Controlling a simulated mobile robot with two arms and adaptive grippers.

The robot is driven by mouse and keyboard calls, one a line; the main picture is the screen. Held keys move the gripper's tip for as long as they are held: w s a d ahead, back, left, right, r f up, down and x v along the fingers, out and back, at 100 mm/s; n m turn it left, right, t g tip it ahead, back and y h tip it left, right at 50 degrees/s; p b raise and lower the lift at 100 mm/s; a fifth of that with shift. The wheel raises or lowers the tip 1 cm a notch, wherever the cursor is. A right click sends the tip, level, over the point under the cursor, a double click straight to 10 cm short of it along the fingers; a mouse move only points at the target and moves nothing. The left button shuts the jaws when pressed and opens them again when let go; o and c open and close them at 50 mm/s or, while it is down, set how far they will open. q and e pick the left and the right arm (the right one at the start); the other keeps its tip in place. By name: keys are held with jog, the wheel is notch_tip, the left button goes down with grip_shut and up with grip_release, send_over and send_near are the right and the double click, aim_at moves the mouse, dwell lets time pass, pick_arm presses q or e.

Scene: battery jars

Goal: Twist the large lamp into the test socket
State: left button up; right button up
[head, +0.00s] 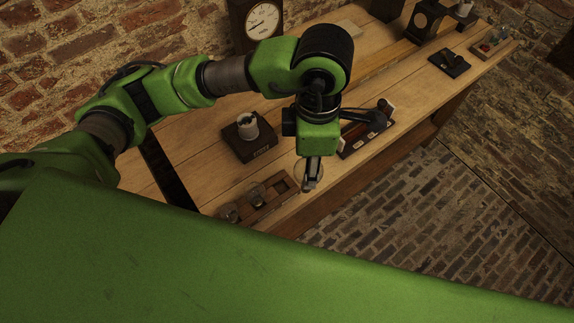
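My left gripper (312,186) points down above the front edge of the bench, just right of the lamp rack. Its fingers are close together, and a faint round glass outline, apparently the large lamp (299,173), shows around them; the fingers hide much of it. The likely test socket (247,125) is a white cylinder on a dark square block with a small label, left of and behind the gripper. It looks empty from here. My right gripper is out of view.
The wooden rack (244,211) holds smaller glass lamps (257,196) and (229,212), with an empty-looking place at its right end. A dark board with a lever (374,120) sits right of the gripper. A dial meter (263,21) stands at the back.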

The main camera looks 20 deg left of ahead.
pick_arm(q)
jog(key=s+d+r+b, duration=0.2)
jog(key=d+r, duration=0.1)
jog(key=d, duration=0.3)
jog(key=w+a+r+m+p, duration=0.1)
jog(key=w+a+m+p, duration=0.15)
jog(key=w+a, duration=0.85)
jog(key=w+a+r+m+p, duration=0.15)
jog(key=w+a+p, duration=0.35)
jog(key=a, duration=1)
jog(key=shift+w+f+b, duration=0.25)
jog(key=shift+f+b, duration=0.35)
jog(key=shift+f, duration=0.3)
jog(key=shift+w+f+b, duration=0.25)
jog(key=shift+f+b, duration=0.35)
jog(key=shift+f, duration=0.35)
jog(key=shift+w+f+b, duration=0.25)
jog(key=shift+f+b, duration=0.35)
jog(key=shift+f, duration=0.3)
jog(key=shift+f+b, duration=1.1)
jog(key=shift+b, duration=0.15)
jog(key=shift+f+b, duration=0.2)
jog(key=shift+b, duration=0.2)
jog(key=m+b, duration=0.3)
jog(key=m, duration=0.3)
